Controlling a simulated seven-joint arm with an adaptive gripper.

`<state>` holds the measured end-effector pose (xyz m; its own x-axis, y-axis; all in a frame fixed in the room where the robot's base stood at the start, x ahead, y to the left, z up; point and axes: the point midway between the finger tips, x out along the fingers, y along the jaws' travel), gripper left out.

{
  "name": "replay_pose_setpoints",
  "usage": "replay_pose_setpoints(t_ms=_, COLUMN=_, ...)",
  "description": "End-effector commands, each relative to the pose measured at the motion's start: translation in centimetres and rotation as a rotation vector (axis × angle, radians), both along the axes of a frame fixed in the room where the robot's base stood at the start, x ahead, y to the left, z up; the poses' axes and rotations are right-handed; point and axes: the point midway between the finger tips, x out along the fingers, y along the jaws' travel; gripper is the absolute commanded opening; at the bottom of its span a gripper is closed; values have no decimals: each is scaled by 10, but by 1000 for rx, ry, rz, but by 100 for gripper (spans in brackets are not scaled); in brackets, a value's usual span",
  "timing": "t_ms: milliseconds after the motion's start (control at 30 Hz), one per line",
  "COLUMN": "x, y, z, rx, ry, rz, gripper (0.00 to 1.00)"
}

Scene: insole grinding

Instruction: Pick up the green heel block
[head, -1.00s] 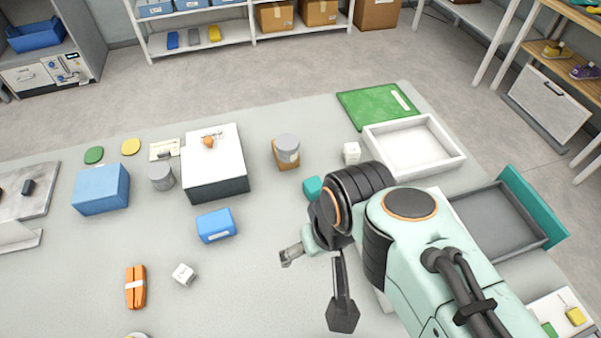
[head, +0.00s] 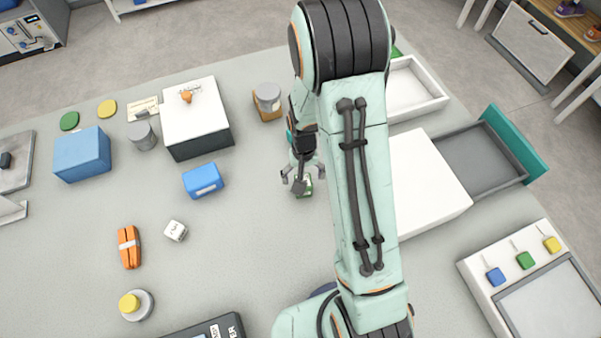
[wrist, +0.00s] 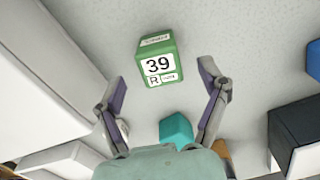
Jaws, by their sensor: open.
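The green heel block (wrist: 172,48) has white labels reading "39" and "R" and lies on the table in the wrist view. In the head view the green heel block (head: 308,181) shows just beside my fingers, partly hidden by them. My gripper (head: 301,178) is open and empty above it. In the wrist view my two fingers (wrist: 160,77) stand apart to the left and right of the block, with gaps on both sides. The block is a little beyond the fingertips there, and no contact shows.
A teal block (wrist: 176,129) lies near my gripper in the wrist view. A white box (head: 432,180) stands close on the right, with a grey tray (head: 485,160) beyond. A blue block (head: 203,180) and a white cube (head: 175,231) are left. Bare table lies between.

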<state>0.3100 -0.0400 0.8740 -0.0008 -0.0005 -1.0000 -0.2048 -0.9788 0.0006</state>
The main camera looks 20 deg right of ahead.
Motion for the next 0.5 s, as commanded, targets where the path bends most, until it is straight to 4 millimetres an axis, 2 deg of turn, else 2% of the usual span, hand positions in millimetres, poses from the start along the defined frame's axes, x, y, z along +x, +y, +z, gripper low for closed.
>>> replay_pose_setpoints(t_ms=100, x=-1, y=0, z=-19, rx=1, ry=4, rz=0, gripper=74)
replay_pose_setpoints(t_ms=200, x=-1, y=0, z=-28, rx=0, ry=2, rz=0, gripper=74)
replay_pose_setpoints(t_ms=500, x=0, y=0, z=-33, rx=1, ry=-1, rz=0, gripper=74)
